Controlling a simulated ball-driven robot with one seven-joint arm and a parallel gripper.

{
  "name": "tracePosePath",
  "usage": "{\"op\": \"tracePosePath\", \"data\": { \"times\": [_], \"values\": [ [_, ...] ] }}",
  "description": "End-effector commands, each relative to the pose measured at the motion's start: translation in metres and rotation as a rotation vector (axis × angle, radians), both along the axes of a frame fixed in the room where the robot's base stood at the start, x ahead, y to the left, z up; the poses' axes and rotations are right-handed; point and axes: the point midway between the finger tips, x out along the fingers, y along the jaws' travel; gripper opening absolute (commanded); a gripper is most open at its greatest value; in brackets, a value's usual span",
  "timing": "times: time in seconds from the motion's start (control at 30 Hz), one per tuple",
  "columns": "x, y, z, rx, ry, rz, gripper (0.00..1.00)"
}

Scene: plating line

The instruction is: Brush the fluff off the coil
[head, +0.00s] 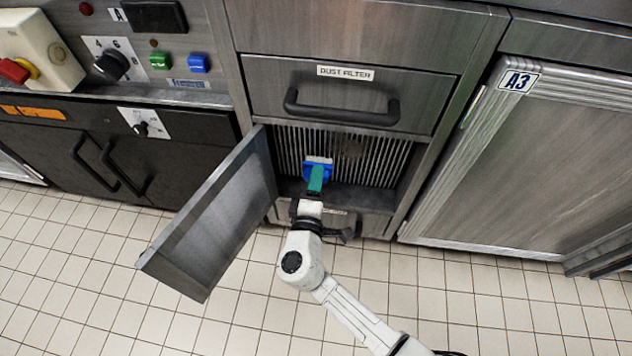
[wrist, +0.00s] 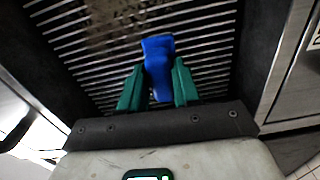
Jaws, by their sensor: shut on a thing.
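The coil (head: 375,160) is a recessed bank of metal fins behind an open flap. Its fins also fill the upper part of the wrist view (wrist: 205,32). A patch of dull brownish fluff (head: 352,146) lies on the fins right of the brush; it shows in the wrist view at upper left (wrist: 112,28). My gripper (head: 315,186) has green fingers, shut on the blue handle of a brush (wrist: 158,62). In the head view the brush (head: 318,161) has a pale bristle strip and is at the fins. Whether the bristles touch them is hard to tell.
The open flap (head: 205,225) hangs to the left of my arm. The dust filter drawer (head: 345,98), with a black handle, is above the recess. A panel marked A3 (head: 530,150) stands at right. The tiled floor (head: 470,310) is clear.

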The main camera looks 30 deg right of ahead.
Motion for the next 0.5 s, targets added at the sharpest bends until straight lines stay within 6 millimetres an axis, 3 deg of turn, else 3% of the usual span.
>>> {"op": "tracePosePath", "data": {
  "times": [0.5],
  "values": [
    [0.0077, -0.0058, -0.0004, -0.001, -0.001, -0.001, 0.03]
  ]
}}
